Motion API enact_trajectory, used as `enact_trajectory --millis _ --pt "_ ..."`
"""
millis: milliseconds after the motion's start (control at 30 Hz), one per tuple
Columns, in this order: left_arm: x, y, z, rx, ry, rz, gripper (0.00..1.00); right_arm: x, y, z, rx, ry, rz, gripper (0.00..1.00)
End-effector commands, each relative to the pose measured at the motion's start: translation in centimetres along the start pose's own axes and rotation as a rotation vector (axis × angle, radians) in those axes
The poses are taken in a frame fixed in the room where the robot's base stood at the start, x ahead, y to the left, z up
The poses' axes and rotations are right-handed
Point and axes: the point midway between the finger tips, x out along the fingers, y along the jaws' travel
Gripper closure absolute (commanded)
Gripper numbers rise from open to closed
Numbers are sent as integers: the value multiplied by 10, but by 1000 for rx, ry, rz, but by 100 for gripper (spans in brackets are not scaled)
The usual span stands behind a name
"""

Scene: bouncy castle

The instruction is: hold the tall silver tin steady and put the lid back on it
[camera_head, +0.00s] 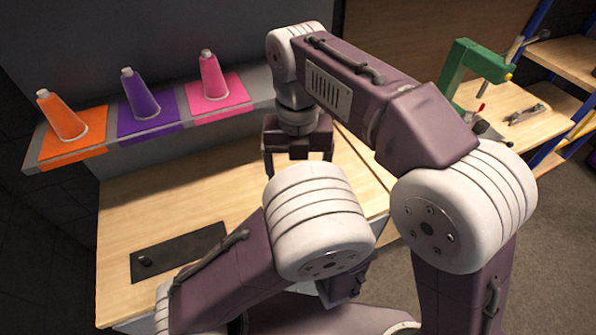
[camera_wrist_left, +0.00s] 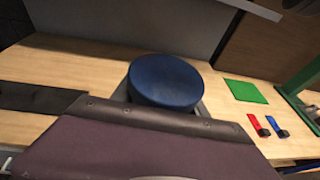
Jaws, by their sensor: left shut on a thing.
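In the left wrist view a round, dark blue thing (camera_wrist_left: 168,80) with a flat top stands just past my left gripper (camera_wrist_left: 160,120). A little grey shows on both sides below it. I take it for the top of the tin; I cannot tell whether the blue is a lid. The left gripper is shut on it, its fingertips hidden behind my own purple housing. In the head view my arm hides the tin and left gripper. My right gripper (camera_head: 298,160) points down over the table, fingers apart, with nothing visible between them.
A green clamp-like frame (camera_head: 455,65) stands at right.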

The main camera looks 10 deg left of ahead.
Motion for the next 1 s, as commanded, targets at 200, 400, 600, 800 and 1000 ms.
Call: enact_trajectory --millis 200,400,600,800,1000 --pt "0 0 0 0 -1 0 100 30 -1 -1 0 4 -2 17" --pt "0 0 0 0 -1 0 100 62 0 0 0 3 -2 17" --pt "0 0 0 0 -1 0 100 77 0 0 0 1 0 17" --pt "0 0 0 0 -1 0 100 79 0 0 0 0 0 17" --pt "0 0 0 0 -1 0 100 78 0 0 0 0 0 47"
